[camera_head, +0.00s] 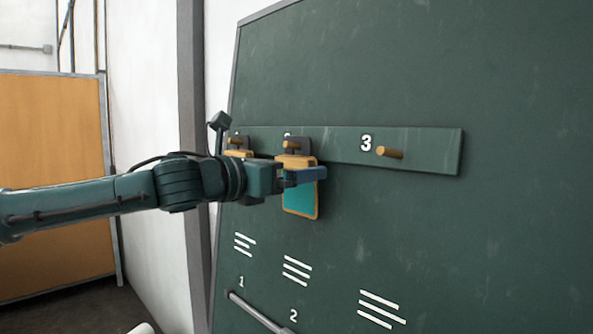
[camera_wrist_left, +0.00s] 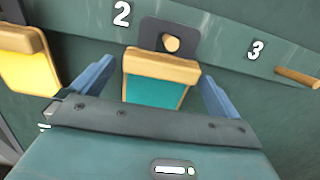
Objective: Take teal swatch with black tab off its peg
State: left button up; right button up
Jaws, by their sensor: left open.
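The teal swatch (camera_head: 300,200) has a wooden frame and hangs by its black tab (camera_head: 297,146) on the wooden peg of place 2. In the left wrist view the swatch (camera_wrist_left: 156,92) sits between my open fingers, its black tab (camera_wrist_left: 168,36) around the peg (camera_wrist_left: 171,43) above. My left gripper (camera_head: 306,176) is open in front of the swatch, one blue finger on either side, and I cannot tell if they touch it. The gripper also shows in the left wrist view (camera_wrist_left: 155,85). My right gripper is not in view.
A yellow swatch (camera_wrist_left: 28,70) with a wooden frame hangs left of the teal one. Peg 3 (camera_head: 390,153) is empty on the green rail (camera_head: 430,145). A grey bar (camera_head: 258,314) runs low on the green board. The board is bare to the right.

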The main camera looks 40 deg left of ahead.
pick_arm(q)
jog(key=c, duration=0.9)
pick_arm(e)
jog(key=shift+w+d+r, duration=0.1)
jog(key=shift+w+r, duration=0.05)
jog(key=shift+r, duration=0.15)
pick_arm(q)
jog(key=shift+r, duration=0.15)
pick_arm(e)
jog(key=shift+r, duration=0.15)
